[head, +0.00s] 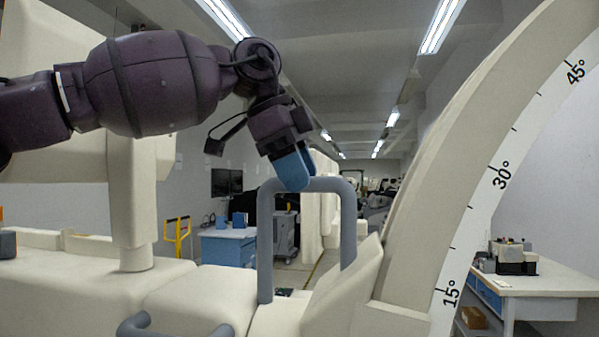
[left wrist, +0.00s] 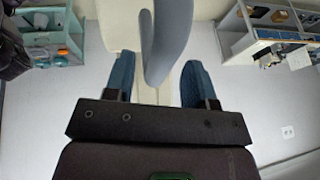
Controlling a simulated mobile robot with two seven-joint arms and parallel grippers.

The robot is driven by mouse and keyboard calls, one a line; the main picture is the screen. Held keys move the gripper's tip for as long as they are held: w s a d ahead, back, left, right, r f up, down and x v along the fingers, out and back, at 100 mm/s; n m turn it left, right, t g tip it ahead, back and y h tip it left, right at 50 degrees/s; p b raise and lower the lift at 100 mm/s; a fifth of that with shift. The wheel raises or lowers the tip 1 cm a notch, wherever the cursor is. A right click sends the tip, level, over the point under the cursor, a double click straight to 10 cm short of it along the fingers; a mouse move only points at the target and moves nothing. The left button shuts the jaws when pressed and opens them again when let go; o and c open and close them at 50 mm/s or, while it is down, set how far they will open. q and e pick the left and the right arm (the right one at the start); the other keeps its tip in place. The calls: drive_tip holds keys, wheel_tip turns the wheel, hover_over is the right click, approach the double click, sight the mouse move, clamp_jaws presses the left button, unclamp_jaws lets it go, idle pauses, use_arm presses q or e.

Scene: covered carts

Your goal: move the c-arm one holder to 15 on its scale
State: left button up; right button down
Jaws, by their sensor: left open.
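The c-arm (head: 480,150) is a large cream arc at the right of the head view, with a white scale marked 15°, 30° and 45°. The 15° mark shows low, near the cream holder block (head: 342,290) at the arc's lower end. I cannot make out a pointer on the scale. A grey U-shaped handle (head: 265,245) stands upright by the block. My left gripper (head: 294,172) is at the handle's top bar, pointing down. In the left wrist view its blue fingers (left wrist: 158,80) are apart, with the grey handle (left wrist: 165,45) between them. My right gripper is not in view.
A cream body with a column (head: 133,210) fills the left. A white bench (head: 535,282) with a device (head: 512,257) stands at the right. A blue cabinet (head: 228,246) and a yellow trolley (head: 178,238) are farther back. Another grey handle (head: 135,324) shows at the bottom.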

use_arm(q)
drive_tip(key=shift+d+f, duration=0.1)
drive_tip(key=shift+f, duration=0.1)
clamp_jaws()
idle(0.3)
